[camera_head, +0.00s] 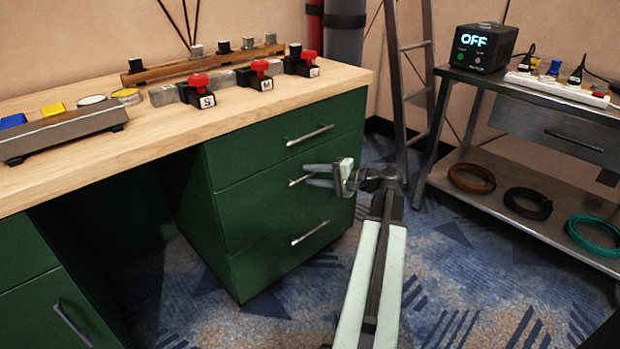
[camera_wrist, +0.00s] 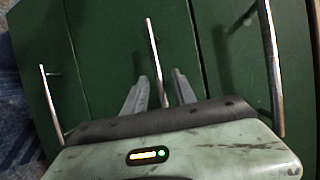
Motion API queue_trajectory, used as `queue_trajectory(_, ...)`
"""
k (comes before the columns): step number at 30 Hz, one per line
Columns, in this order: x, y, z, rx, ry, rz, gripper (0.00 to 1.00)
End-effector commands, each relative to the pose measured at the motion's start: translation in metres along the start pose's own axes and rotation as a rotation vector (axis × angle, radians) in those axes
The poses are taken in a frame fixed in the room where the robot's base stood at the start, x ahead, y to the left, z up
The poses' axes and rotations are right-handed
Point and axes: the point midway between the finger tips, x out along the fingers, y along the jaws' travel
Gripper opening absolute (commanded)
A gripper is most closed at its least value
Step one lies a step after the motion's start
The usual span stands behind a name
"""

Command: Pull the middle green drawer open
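The middle green drawer (camera_head: 262,205) sits between an upper and a lower drawer in the desk's cabinet, and its front looks flush with theirs. Its silver bar handle (camera_head: 296,182) is partly hidden by my gripper (camera_head: 309,175). In the wrist view the middle handle (camera_wrist: 153,50) runs down between the two fingers of my gripper (camera_wrist: 159,82). The fingers stand apart on either side of the bar with gaps showing, so my gripper is open around the handle. I cannot tell whether a finger touches it.
The top drawer handle (camera_head: 310,135) and bottom drawer handle (camera_head: 310,233) lie above and below. The wooden desktop (camera_head: 130,145) overhangs the cabinet and carries red-handled switches (camera_head: 260,67). A ladder (camera_head: 410,90) and a metal cart (camera_head: 500,195) stand right. Carpet in front is clear.

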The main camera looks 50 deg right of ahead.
Motion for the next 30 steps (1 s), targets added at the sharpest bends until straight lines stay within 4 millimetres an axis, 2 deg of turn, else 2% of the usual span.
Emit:
queue_trajectory(3, 0.0082, 0.0004, 0.0000, 0.000, 0.000, 0.000, 0.33)
queue_trajectory(10, 0.0095, -0.0001, 0.0004, 0.000, 0.000, 0.000, 0.33)
queue_trajectory(11, 0.0095, -0.0001, 0.0004, 0.000, 0.000, 0.000, 0.27)
queue_trajectory(12, 0.0095, -0.0001, 0.0004, -0.001, -0.001, 0.000, 0.16)
queue_trajectory(14, 0.0096, -0.0001, 0.0005, -0.001, -0.001, 0.000, 0.00)
queue_trajectory(30, 0.0100, 0.0001, 0.0009, -0.001, -0.002, 0.001, 0.00)
